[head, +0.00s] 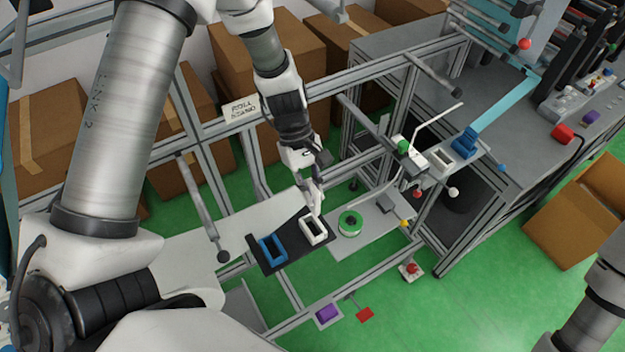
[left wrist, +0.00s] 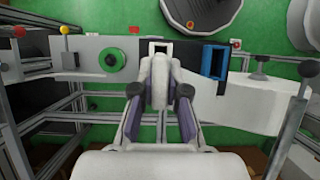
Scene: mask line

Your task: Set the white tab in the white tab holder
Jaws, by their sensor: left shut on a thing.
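The white tab holder (head: 313,239), a small white rectangular frame, sits on a dark plate (head: 290,257) beside a blue holder (head: 267,250). In the left wrist view, part of the white holder (left wrist: 152,46) shows beyond the fingers, with the blue holder (left wrist: 214,62) to its right. My left gripper (head: 315,196) points down at the far edge of the white holder. I cannot tell whether the tab touches the holder. My right gripper is out of view.
A metal frame rail (head: 345,83) runs behind my left gripper. A grey workbench (head: 495,130) stands to the right.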

